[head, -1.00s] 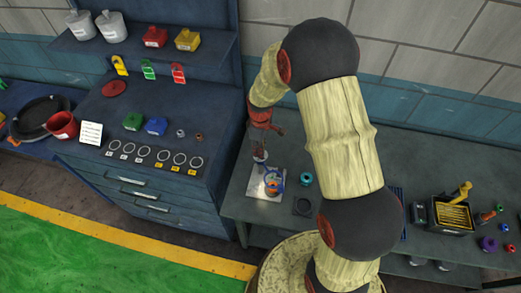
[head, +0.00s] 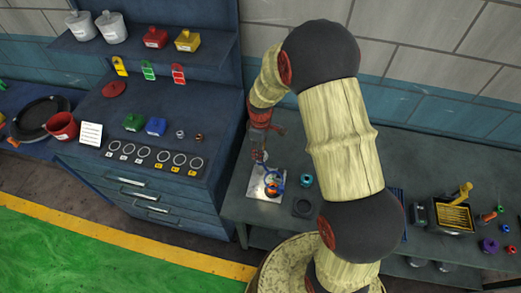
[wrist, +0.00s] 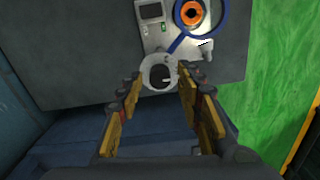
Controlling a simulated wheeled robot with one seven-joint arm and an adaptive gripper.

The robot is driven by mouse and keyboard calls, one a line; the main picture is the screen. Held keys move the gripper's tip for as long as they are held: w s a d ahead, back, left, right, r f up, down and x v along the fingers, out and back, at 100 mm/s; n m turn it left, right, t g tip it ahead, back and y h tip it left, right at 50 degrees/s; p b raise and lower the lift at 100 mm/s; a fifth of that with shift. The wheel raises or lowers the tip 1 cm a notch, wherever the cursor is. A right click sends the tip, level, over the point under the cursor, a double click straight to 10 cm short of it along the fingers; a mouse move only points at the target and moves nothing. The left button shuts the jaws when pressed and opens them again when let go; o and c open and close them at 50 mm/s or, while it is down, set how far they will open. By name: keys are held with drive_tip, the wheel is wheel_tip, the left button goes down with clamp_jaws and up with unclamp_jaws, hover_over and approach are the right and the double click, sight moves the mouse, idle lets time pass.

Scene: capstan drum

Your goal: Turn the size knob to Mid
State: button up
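A light grey device panel (wrist: 152,42) lies on the grey workbench; it also shows in the head view (head: 257,190). At the panel's near edge in the wrist view is a round pale knob-like part (wrist: 149,76) with a dark centre. I cannot read any size marks on it. My gripper (wrist: 160,82) is open, with its two fingers on either side of this round part and a gap visible between them. I cannot tell whether either finger touches it. In the head view my gripper (head: 261,150) hangs just above the panel, partly hiding it.
The panel also carries a small display (wrist: 150,11), a blue ring (wrist: 226,18) over an orange ring (wrist: 191,13), and a small lever (wrist: 207,52). A teal part (head: 307,181) and a dark square (head: 302,207) lie right of it. A blue cabinet (head: 165,100) stands left.

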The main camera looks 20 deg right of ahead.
drive_tip(key=shift+o, duration=0.2)
drive_tip(key=shift+r, duration=0.1)
wheel_tip(320, 180, up, 12)
idle(0.5)
idle(0.4)
drive_tip(key=s+a+r+m+t+b, duration=0.1)
drive_tip(key=s+m+t+b, duration=0.1)
drive_tip(key=s+m+b, duration=0.3)
drive_tip(key=s+a+r+m+t+b, duration=0.2)
drive_tip(key=s+m+t+b, duration=0.1)
drive_tip(key=s+b, duration=1)
drive_tip(key=s+m, duration=0.1)
drive_tip(key=s, duration=0.5)
drive_tip(key=shift+r+m+t, duration=0.25)
drive_tip(key=shift+m+t, duration=0.05)
drive_tip(key=shift+m, duration=0.1)
drive_tip(key=shift+s, duration=0.1)
